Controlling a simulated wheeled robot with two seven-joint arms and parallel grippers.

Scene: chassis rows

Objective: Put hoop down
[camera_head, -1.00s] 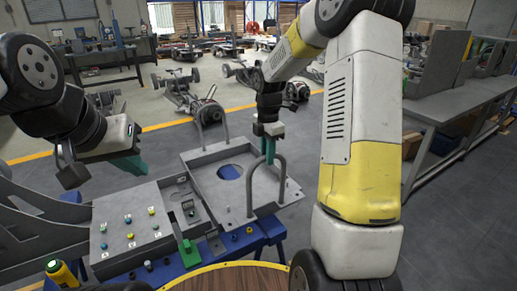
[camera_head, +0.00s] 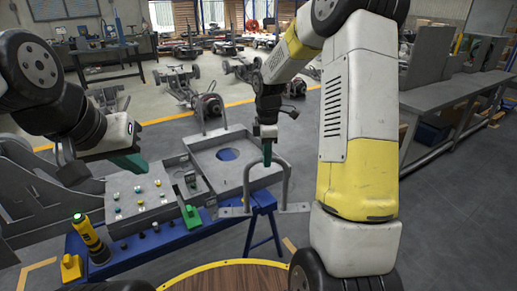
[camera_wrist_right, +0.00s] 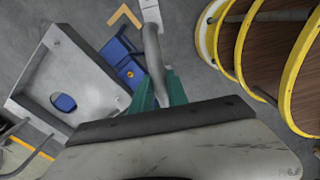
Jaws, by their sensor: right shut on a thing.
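My right gripper (camera_head: 267,158) is shut on the top bar of a grey hoop (camera_head: 247,186), a U-shaped handle with flat feet at its ends. The hoop hangs upright at the right front side of a grey tray (camera_head: 262,174) with a round hole; its feet look clear of any surface. In the right wrist view the hoop (camera_wrist_right: 153,48) runs up from between the teal fingers, with the tray (camera_wrist_right: 82,72) to its left. My left gripper (camera_head: 130,162) is above a button panel (camera_head: 150,200); I cannot tell whether its jaws are open.
Another hoop (camera_head: 202,116) stands at the tray's far side. The blue bench (camera_head: 170,242) carries a green block (camera_head: 191,216) and a yellow torch-like tool (camera_head: 90,236). A round wooden table with yellow rim (camera_head: 235,277) is in front. Open floor lies right of the tray.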

